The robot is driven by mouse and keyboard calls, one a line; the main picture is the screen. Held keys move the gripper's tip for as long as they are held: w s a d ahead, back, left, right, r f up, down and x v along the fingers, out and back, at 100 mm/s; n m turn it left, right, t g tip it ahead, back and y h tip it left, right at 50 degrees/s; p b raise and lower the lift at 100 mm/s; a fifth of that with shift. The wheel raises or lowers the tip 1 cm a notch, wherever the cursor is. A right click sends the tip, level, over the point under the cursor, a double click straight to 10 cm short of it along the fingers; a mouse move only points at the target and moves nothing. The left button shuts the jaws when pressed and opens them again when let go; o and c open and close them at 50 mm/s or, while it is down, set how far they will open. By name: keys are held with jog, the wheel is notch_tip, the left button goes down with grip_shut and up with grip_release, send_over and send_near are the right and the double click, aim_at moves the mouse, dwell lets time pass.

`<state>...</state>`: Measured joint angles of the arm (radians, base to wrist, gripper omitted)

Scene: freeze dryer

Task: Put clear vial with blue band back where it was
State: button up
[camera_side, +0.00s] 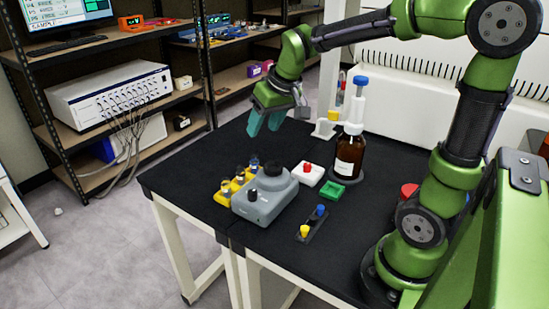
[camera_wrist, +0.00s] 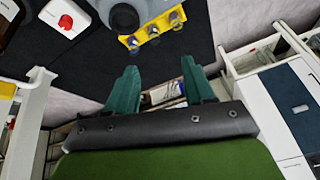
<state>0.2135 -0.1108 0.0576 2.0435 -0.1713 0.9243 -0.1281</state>
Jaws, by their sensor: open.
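A yellow rack (camera_side: 231,185) with several small clear vials stands at the left of the black bench; it also shows at the top of the wrist view (camera_wrist: 150,31). The vial at its back end (camera_side: 254,165) looks bluish in the side view, which may be the blue band. The bands are too small to tell for sure. My gripper (camera_side: 265,123) is in the air behind the rack, pointing down.
A grey mixer (camera_side: 264,203) with a black top stands right beside the rack. Farther right are a white block with a red knob (camera_side: 308,174), a green tray (camera_side: 333,192), a brown bottle (camera_side: 349,157) and a dark holder with yellow and blue caps (camera_side: 312,224). The bench's left corner is clear.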

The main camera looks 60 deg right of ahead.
jog(key=s+a+t+y, duration=0.1)
jog(key=s+a, duration=0.3)
jog(key=s, duration=0.2)
jog(key=s+a+r+t+y, duration=0.1)
jog(key=s+a, duration=0.3)
jog(key=s, duration=0.3)
jog(key=shift+s+r, duration=0.15)
jog(key=shift+s, duration=0.15)
dwell(0.4)
